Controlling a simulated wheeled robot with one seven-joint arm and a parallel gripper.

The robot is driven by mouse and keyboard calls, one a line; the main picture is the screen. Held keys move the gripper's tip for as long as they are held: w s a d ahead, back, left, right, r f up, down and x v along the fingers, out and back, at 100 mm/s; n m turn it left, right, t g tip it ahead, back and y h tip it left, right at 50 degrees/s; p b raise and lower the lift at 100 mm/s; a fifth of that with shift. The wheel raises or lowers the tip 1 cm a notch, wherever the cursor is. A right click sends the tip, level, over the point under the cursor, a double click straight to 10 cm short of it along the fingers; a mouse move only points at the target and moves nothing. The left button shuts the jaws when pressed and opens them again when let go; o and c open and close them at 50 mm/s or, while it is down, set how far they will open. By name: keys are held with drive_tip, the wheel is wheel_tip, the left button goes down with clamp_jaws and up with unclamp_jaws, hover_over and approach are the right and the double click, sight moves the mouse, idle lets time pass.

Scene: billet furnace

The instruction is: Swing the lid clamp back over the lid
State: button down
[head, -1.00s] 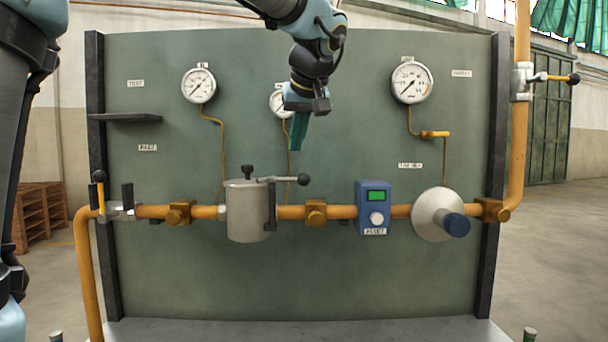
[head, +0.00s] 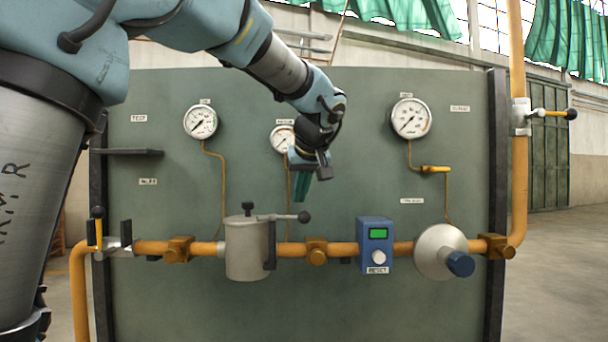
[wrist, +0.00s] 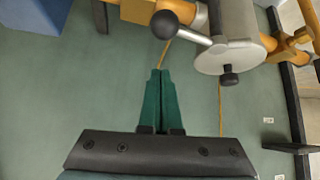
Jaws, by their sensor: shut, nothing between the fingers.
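The grey canister (head: 246,250) sits in the orange pipe line, with its lid (head: 238,219) on top. A black knob (head: 247,207) stands up from the lid. The lid clamp's handle (head: 284,217) is a bar from the lid's right side, ending in a black ball (head: 304,217) out to the right. In the wrist view the ball (wrist: 165,25) is just beyond my fingertips. I cannot tell how much of the clamp lies across the lid. My gripper (head: 299,203) is shut and empty, pointing down by the ball; its green fingers (wrist: 160,72) lie together. Contact is not clear.
A blue meter (head: 375,243) and a grey cone-shaped fitting (head: 438,251) sit on the pipe to the right. Gauges (head: 201,122) with thin orange tubes are on the green panel behind. A small shelf (head: 128,152) juts out at left.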

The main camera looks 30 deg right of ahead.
sight(282, 218)
drive_tip(key=shift+s+a+f+p, duration=0.1)
drive_tip(key=shift+s+f+p, duration=0.35)
drive_tip(key=shift+f, duration=0.3)
drive_tip(key=shift+s+a+f+p, duration=0.1)
drive_tip(key=shift+s+f+p, duration=0.25)
drive_tip(key=shift+s+f, duration=0.3)
